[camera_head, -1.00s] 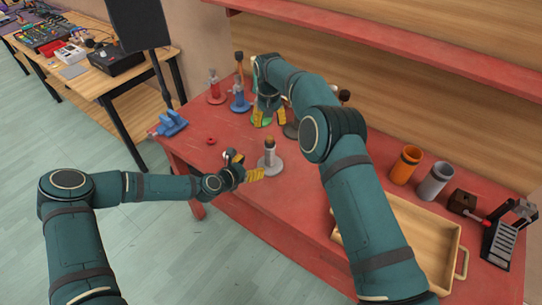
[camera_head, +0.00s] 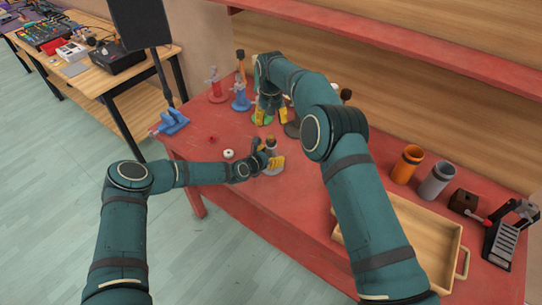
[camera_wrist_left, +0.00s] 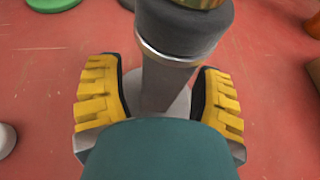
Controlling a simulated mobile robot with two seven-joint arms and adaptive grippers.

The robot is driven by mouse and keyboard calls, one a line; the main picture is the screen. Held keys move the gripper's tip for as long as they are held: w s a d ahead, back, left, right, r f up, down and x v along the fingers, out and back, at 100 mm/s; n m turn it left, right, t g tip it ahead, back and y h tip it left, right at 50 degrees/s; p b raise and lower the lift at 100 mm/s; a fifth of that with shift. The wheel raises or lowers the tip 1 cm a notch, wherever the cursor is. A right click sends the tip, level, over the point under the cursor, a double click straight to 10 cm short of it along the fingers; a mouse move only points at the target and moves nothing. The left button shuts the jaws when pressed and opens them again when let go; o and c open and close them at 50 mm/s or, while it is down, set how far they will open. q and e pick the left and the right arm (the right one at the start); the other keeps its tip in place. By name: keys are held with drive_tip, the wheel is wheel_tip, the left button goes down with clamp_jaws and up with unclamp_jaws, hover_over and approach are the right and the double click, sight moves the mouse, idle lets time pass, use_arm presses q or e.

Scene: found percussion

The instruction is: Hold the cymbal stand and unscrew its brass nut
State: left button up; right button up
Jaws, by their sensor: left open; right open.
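The cymbal stand (camera_head: 271,145) is a short grey post on a round grey base, upright near the middle of the red table. In the left wrist view its grey post (camera_wrist_left: 165,85) rises to a dark collar (camera_wrist_left: 185,30), with a sliver of the brass nut (camera_wrist_left: 205,3) at the top edge. My left gripper (camera_head: 270,161) is open, its yellow ridged fingers on either side of the post; gaps show, so it is not closed on it. My right gripper (camera_head: 271,116) is open behind the stand, above the table, away from the nut.
A red ring (camera_head: 212,139) and a white round piece (camera_head: 229,154) lie left of the stand. Red (camera_head: 215,84) and blue (camera_head: 240,96) stands are at the back left. A wooden tray (camera_head: 437,240), an orange cup (camera_head: 405,164) and a grey cup (camera_head: 434,180) stand at the right.

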use_arm(q)
clamp_jaws()
